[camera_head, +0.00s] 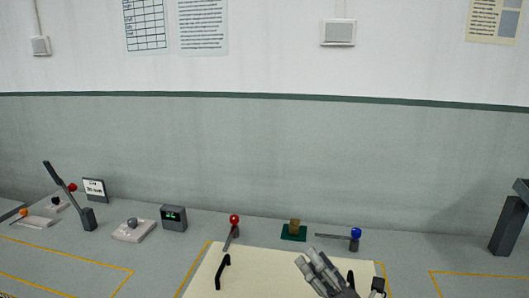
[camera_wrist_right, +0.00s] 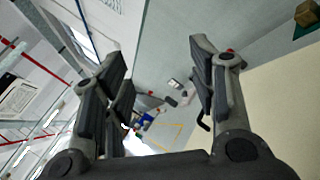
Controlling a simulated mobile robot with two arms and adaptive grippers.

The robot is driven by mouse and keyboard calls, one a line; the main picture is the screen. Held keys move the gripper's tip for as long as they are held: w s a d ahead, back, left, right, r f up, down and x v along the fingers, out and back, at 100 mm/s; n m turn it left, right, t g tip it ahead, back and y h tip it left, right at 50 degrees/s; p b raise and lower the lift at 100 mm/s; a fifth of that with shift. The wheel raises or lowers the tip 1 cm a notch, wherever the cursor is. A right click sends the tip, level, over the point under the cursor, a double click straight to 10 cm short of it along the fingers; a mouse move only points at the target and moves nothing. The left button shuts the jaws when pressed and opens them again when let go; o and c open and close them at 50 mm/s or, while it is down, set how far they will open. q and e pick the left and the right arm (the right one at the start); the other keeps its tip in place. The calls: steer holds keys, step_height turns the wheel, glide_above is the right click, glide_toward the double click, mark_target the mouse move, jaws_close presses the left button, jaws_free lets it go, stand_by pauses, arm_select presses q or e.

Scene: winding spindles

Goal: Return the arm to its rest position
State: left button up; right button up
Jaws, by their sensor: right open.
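My right gripper (camera_head: 308,258) is low in the middle of the head view, over the cream panel (camera_head: 250,270). In the right wrist view its two dark fingers (camera_wrist_right: 160,62) stand wide apart with nothing held between them. The gripper hides part of the panel and some of the black handle on its right. My left gripper is not in view.
A red-knobbed lever (camera_head: 234,225), a brown block on a green base (camera_head: 295,230) and a blue-knobbed lever (camera_head: 354,238) stand behind the panel. A small display box (camera_head: 174,217) is further left. A dark post (camera_head: 509,228) stands at the right.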

steer(key=s+d+f+m+g+h, duration=0.2)
steer(key=s+d+f+m+h, duration=0.45)
steer(key=m, duration=0.55)
steer(key=s+d+f+m+g+h, duration=0.25)
steer(key=d+f+m+h, duration=0.25)
steer(key=d+m+h, duration=0.6)
steer(key=s+a+f+m+g+y, duration=0.4)
steer(key=s+f+g, duration=0.15)
steer(key=s, duration=0.55)
steer(key=s+a+f+m+g+y, duration=0.3)
steer(key=s+a+f+m+g, duration=0.15)
steer(key=s+f, duration=0.4)
steer(key=s+f+g, duration=0.1)
steer(key=s+f, duration=0.1)
steer(key=f, duration=1.1)
steer(key=s+f+g, duration=0.1)
steer(key=s+f, duration=0.1)
steer(key=f, duration=1.1)
steer(key=s+d+f+n, duration=0.1)
steer(key=s+d+f, duration=0.2)
steer(key=s+f, duration=1.2)
steer(key=shift+s+d+g, duration=0.15)
steer(key=shift+s+g, duration=0.3)
steer(key=shift+s, duration=0.4)
